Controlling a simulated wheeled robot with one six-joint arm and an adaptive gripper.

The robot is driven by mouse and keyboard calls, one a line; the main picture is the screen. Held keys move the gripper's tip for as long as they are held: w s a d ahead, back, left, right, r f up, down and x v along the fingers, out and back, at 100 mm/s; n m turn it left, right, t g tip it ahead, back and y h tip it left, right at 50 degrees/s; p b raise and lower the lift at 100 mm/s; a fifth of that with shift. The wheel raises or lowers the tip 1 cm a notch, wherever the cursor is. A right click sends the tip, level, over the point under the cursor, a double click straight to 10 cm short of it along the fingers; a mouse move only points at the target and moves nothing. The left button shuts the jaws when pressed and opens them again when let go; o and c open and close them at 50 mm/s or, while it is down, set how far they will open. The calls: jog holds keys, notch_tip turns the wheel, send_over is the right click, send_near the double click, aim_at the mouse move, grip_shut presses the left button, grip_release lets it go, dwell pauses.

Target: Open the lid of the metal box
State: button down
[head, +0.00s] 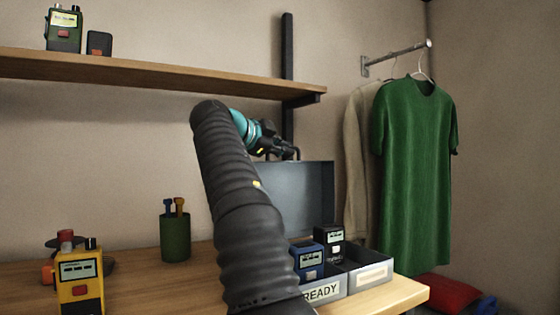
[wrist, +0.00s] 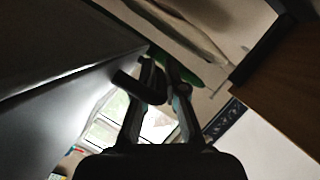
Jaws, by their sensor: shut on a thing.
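The metal box's lid (head: 305,195) is a flat blue-grey panel standing raised, roughly upright, at the back of the workbench. The lower part of the box is hidden behind my arm and the trays. My gripper (head: 292,154) is at the lid's top edge, left of its middle. In the wrist view the lid's metal face (wrist: 60,110) fills the left side. There a dark handle (wrist: 142,86) at the lid's edge lies between the fingers of my gripper (wrist: 165,72), which is shut on it.
A yellow radio (head: 80,283) and a green cup (head: 175,237) stand on the bench at left. A grey tray labelled READY (head: 325,289) holds a blue radio (head: 307,262) and a black radio (head: 329,243). A wooden shelf (head: 150,77) runs above. A green garment (head: 415,170) hangs at right.

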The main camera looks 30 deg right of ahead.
jog(key=c, duration=1.5)
grip_release()
jog(key=v, duration=1.2)
